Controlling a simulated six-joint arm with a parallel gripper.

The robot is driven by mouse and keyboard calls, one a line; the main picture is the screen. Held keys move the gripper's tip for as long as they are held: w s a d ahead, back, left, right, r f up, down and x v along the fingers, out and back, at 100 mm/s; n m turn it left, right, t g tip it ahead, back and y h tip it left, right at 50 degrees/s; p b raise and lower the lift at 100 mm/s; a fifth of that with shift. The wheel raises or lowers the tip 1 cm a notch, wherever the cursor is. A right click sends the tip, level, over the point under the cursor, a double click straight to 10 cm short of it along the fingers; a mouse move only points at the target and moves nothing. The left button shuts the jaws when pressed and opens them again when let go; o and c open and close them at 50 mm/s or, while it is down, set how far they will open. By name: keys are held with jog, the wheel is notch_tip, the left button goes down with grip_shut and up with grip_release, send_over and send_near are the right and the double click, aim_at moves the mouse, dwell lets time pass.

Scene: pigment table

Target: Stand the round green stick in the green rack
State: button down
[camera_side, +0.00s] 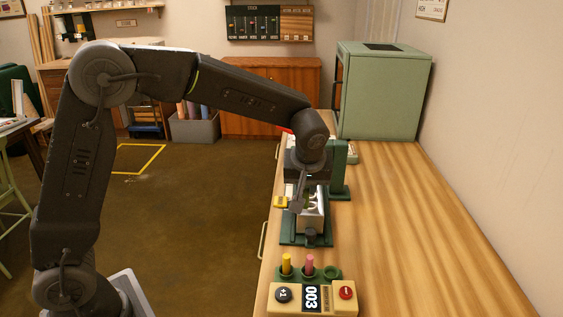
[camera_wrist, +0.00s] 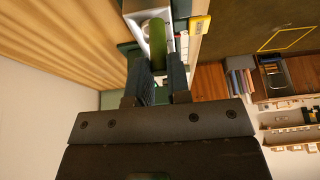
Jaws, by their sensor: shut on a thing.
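The round green stick (camera_wrist: 158,42) is between the two fingers of my gripper (camera_wrist: 160,72) in the wrist view, and the gripper is shut on it. The stick is over or in a pale tray (camera_wrist: 136,7); I cannot tell whether it touches it. In the side view my gripper (camera_side: 298,200) is at the green stand, and the stick is mostly hidden there. The green rack (camera_side: 318,274) is nearer the camera. It holds a yellow stick (camera_side: 286,264) and a pink stick (camera_side: 309,265) upright; its right hole (camera_side: 332,272) is empty.
A counter box (camera_side: 327,300) reading 003, with a black and a red button, sits in front of the rack. A green stand (camera_side: 339,172) rises beside my gripper. A green cabinet (camera_side: 384,95) stands at the back. The bench's right side is clear.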

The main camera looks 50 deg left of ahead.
jog(key=shift+s+d+f+m+t+h, duration=0.15)
jog(key=shift+s+d+f+m, duration=0.4)
jog(key=shift+d+f, duration=1.15)
jog(key=shift+s+d+f+m+t+h, duration=0.15)
jog(key=shift+s+d+f+m, duration=0.6)
jog(key=shift+d, duration=1.55)
jog(key=shift+s+d+f+m+h, duration=0.2)
jog(key=shift+s+d+f, duration=0.15)
jog(key=shift+d+f, duration=1.45)
jog(key=shift+d+f, duration=0.2)
jog(key=shift+f, duration=0.15)
jog(key=shift+f, duration=0.35)
jog(key=shift+f, duration=0.1)
jog(key=c, duration=1)
grip_release()
